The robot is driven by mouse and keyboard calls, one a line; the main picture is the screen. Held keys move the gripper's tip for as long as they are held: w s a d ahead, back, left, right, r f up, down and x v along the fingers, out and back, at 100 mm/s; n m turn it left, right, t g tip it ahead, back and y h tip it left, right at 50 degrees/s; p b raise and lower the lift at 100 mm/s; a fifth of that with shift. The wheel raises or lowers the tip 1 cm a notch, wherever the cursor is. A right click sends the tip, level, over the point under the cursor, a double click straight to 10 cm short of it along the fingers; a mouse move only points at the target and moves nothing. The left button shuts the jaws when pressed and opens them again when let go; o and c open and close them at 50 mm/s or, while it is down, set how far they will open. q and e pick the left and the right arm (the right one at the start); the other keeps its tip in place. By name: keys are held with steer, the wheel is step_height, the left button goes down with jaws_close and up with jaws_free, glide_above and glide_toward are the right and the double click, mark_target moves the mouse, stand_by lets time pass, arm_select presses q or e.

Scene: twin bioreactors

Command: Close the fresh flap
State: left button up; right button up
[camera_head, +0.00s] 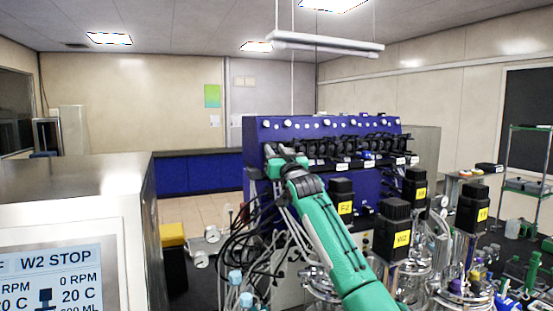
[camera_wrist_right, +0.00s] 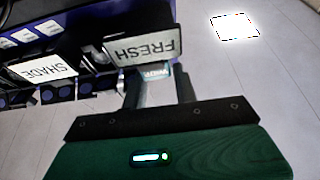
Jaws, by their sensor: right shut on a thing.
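The fresh flap (camera_wrist_right: 143,48) carries a white plate reading FRESH, upside down in the right wrist view. It is at the end of a row on the dark blue unit. My right gripper (camera_wrist_right: 157,82) has its two dark fingers just below the plate, one on each side of a small pale piece with tiny lettering, and is shut on the flap there. In the head view my right gripper (camera_head: 284,156) is at the left end of the blue unit (camera_head: 258,135). It hides the flap there, so the flap's angle cannot be told. My left gripper is not in view.
Black motors and glass vessels, one labelled W2 (camera_head: 398,238), stand right of my arm. Dark cables (camera_head: 255,235) hang at the unit's left. A steel cabinet (camera_head: 75,195) with a screen stands left.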

steer(key=o, duration=0.7)
steer(key=shift+c, duration=0.2)
steer(key=shift+s+d+f+b, duration=0.15)
steer(key=shift+s+f+b, duration=0.2)
steer(key=shift+s+b, duration=0.05)
steer(key=b+v, duration=0.6)
steer(key=v, duration=0.6)
steer(key=shift+s, duration=0.45)
steer(key=shift+d, duration=0.15)
